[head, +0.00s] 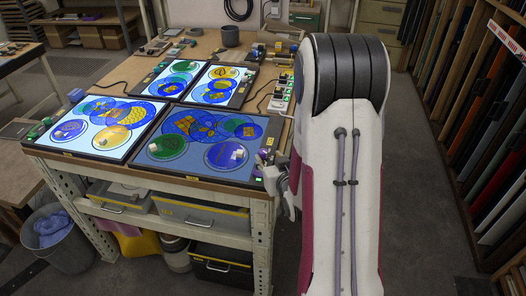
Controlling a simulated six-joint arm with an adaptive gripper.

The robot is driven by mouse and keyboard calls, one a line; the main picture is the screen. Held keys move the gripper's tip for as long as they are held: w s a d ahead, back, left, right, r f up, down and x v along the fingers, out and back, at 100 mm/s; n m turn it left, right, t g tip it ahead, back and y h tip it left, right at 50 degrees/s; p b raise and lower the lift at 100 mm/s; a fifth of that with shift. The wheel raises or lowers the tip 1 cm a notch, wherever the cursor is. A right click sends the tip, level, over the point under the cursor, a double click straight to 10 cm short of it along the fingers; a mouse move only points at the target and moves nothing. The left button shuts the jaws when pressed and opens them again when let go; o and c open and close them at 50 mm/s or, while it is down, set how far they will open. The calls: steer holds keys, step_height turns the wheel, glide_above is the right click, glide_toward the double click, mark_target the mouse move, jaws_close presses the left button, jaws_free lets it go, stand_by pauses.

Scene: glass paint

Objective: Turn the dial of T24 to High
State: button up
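Four light panels with round coloured glass pieces lie on the workbench. They are the front left panel (99,156), the front right panel (150,170), the back left panel (143,90) and the back right panel (243,90). The front right panel looks dimmer than the others. Small yellow labels sit on the panel edges, too small to read, so I cannot tell which is T24. My gripper (272,178) is at the front right panel's right corner, close to a small green light (258,179). Its fingers are small and partly hidden; I cannot tell whether it touches a dial. No dial setting is readable.
The workbench (150,53) has a dark cylindrical pot (230,36) and a power strip (283,92) near its right edge. A grey bin (62,240) stands at the front left. A rack of coloured sheets (490,120) lines the right side, with clear floor before it.

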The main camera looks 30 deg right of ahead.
mark_target(264, 152)
steer(key=shift+w, duration=0.1)
steer(key=shift+x, duration=3.8)
steer(key=shift+f, duration=0.1)
jaws_close()
